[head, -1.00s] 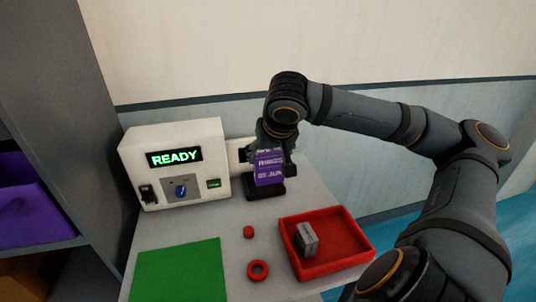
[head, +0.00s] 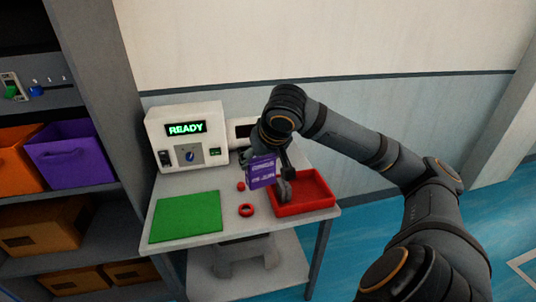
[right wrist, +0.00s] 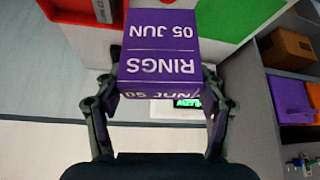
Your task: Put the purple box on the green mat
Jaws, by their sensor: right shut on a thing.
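The purple box (head: 262,172) has white lettering and is held in the air by my right gripper (head: 278,163), above the table near the left edge of the red tray. In the right wrist view the box (right wrist: 160,62) sits between the two fingers of the right gripper (right wrist: 162,105), its label reading "RINGS 05 JUN" upside down. The green mat (head: 185,217) lies flat and bare at the front left of the table, left of the box. It also shows in the right wrist view (right wrist: 225,15). My left gripper is not in view.
The red tray (head: 322,204) stands on the right of the table with a grey part (head: 285,191) at its left, partly hidden. A red ring (head: 246,210) and a small red piece (head: 240,187) lie between mat and tray. A white machine (head: 188,136) reading READY stands behind.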

